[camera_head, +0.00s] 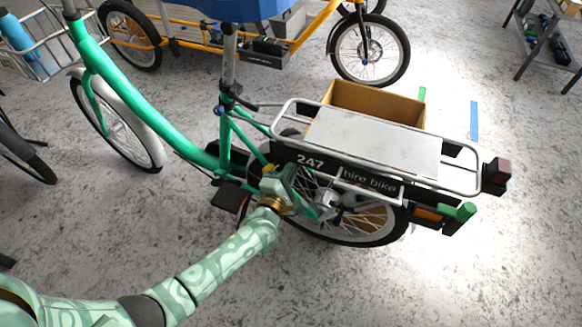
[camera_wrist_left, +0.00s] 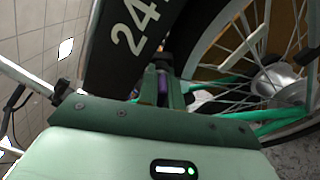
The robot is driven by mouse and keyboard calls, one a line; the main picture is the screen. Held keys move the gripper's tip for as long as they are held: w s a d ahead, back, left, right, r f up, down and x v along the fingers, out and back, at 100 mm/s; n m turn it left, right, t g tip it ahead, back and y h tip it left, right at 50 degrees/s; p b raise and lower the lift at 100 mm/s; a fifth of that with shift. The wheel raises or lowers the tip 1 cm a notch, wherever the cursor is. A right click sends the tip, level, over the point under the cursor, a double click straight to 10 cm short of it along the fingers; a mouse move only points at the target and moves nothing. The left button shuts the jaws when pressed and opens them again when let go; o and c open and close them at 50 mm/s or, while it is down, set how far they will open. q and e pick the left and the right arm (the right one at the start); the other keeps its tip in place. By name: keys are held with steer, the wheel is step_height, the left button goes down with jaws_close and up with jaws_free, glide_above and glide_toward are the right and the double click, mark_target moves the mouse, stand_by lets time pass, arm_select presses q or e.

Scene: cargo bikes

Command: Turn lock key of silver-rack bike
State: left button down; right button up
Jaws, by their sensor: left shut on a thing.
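The silver-rack bike is green, with a silver tube rack (camera_head: 462,150) over its rear wheel (camera_head: 375,238) and a black side panel marked "247" and "hire bike" (camera_head: 350,182). My left gripper (camera_head: 284,182) is at the front side of the rear wheel, just below the "247" end. In the left wrist view, its fingers (camera_wrist_left: 162,92) are closed together below the "247" panel (camera_wrist_left: 135,30), beside the spokes. A small purple piece of the lock key (camera_wrist_left: 163,84) shows between them. The lock body is mostly hidden by my gripper. My right gripper is out of view.
A brown open box (camera_head: 375,100) stands behind the rack, and a flat grey board (camera_head: 375,140) lies on it. An orange cargo bike (camera_head: 300,40) stands behind. A metal shelf (camera_head: 545,40) is at the back right. The concrete floor at the lower right is clear.

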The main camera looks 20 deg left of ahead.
arm_select(q)
steer(key=m, duration=0.2)
steer(key=shift+m+p, duration=0.3)
steer(key=shift+p, duration=0.05)
steer(key=shift+m, duration=0.5)
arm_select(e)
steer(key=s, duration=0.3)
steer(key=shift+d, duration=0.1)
arm_select(q)
steer(key=shift+s+f, duration=0.1)
steer(key=shift+f, duration=0.05)
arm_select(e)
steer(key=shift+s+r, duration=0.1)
arm_select(q)
steer(key=c, duration=1.6)
jaws_free()
steer(key=shift+d, duration=0.1)
steer(key=shift+o, duration=0.2)
steer(key=shift+r, duration=0.2)
